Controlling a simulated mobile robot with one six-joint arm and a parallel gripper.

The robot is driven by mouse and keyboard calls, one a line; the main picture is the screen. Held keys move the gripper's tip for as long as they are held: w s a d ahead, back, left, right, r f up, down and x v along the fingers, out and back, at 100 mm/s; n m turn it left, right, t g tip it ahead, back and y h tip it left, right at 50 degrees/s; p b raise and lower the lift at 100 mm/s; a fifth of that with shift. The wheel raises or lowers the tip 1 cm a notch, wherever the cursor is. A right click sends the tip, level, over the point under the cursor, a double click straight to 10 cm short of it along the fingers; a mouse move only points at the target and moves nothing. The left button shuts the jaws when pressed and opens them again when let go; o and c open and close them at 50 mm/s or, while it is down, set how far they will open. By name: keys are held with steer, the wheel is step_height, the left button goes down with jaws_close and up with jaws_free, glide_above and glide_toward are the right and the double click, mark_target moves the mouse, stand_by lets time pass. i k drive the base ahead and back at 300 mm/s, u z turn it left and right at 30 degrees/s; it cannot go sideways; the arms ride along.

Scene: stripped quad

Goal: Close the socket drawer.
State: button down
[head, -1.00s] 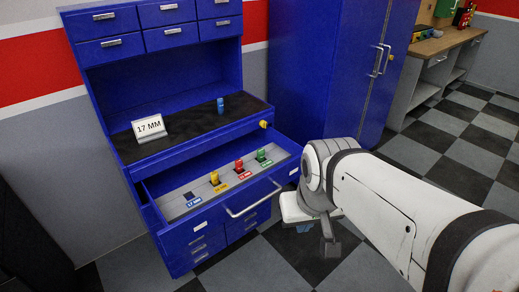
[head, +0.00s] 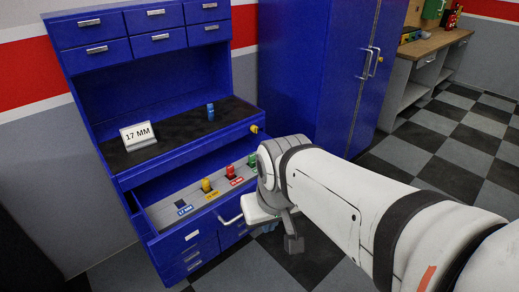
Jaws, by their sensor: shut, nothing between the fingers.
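The socket drawer (head: 160,242) of the blue workbench cabinet stands pulled out in the head view. A yellow socket (head: 207,185), a red socket (head: 235,171) and a green socket (head: 252,160) stand in its grey tray, beside an empty dark slot (head: 181,205) with a blue label. The drawer's handle (head: 229,222) is partly hidden by my arm. My gripper (head: 292,243) hangs in front of the drawer's right part, shut and empty. I cannot tell whether any of my arm touches the drawer front.
A blue socket (head: 211,112) stands on the dark worktop (head: 185,130) near a "17 MM" sign (head: 139,135). A tall blue cabinet (head: 310,75) stands to the right. Checkered floor (head: 455,150) lies open beyond my arm.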

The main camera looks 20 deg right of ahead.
mark_target(174, 205)
steer(key=i, duration=0.85)
